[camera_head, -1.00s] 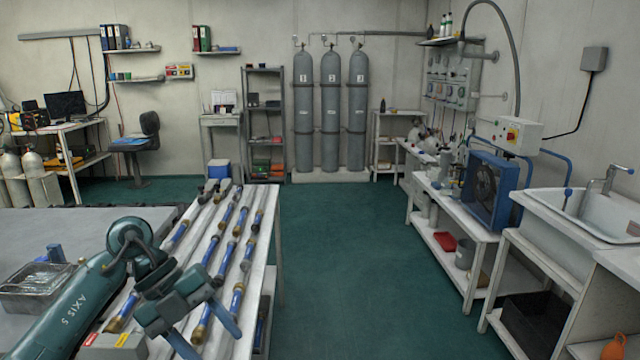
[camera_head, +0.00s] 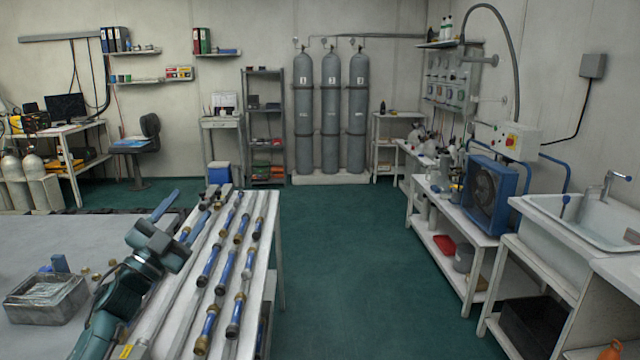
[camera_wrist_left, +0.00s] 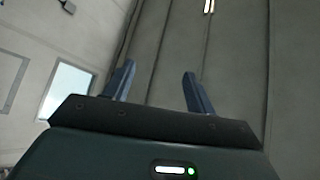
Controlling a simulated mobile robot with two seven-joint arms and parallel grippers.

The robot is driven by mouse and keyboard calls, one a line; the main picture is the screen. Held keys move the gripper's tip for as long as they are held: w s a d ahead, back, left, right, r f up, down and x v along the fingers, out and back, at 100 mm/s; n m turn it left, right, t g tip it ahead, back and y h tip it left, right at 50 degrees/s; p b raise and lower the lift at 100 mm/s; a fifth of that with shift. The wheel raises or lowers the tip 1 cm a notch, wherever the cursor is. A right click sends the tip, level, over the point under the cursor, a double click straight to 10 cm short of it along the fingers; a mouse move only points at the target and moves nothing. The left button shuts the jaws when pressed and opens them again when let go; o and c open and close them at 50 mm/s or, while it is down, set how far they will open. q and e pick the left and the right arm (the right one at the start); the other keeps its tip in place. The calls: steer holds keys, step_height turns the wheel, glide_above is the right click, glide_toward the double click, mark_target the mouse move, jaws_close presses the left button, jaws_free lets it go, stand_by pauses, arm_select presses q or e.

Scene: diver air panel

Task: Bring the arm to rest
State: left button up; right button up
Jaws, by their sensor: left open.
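My left arm comes in from the lower left in the head view, bent upward over the left end of the hose bench. My left gripper (camera_head: 180,212) points up and away, its two blue fingers spread apart with nothing between them. In the left wrist view, the open fingers (camera_wrist_left: 156,88) show against the bare wall and ceiling panels. My right gripper is in neither view.
Several blue cylinders with brass ends (camera_head: 238,315) lie in rows on the white slatted bench (camera_head: 262,262). The green floor (camera_head: 370,270) is open in the middle.

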arm_select(q)
steer(key=w+a+f+n+g+y, duration=0.4)
steer(key=a+f+n+y, duration=0.6)
steer(key=f+n+y, duration=0.25)
steer(key=s+d+f+m+g+h, duration=0.1)
steer(key=s+d+f+g, duration=0.1)
steer(key=s+d+f, duration=0.6)
steer(key=s+d+f+m+g+h, duration=0.15)
steer(key=s+d+f, duration=0.35)
steer(key=s+f, duration=0.5)
steer(key=s+d+f+g, duration=0.1)
steer(key=s+d+f, duration=0.1)
steer(key=s, duration=0.5)
steer(key=s+d+f+n+g+h, duration=0.1)
steer(key=s+d+f, duration=0.1)
steer(key=s, duration=0.5)
steer(key=s+d+f+g+h, duration=0.1)
steer(key=s+d+f, duration=0.1)
steer(key=s+d, duration=0.2)
steer(key=s, duration=0.3)
steer(key=shift+d+f, duration=0.25)
steer(key=shift+f, duration=0.15)
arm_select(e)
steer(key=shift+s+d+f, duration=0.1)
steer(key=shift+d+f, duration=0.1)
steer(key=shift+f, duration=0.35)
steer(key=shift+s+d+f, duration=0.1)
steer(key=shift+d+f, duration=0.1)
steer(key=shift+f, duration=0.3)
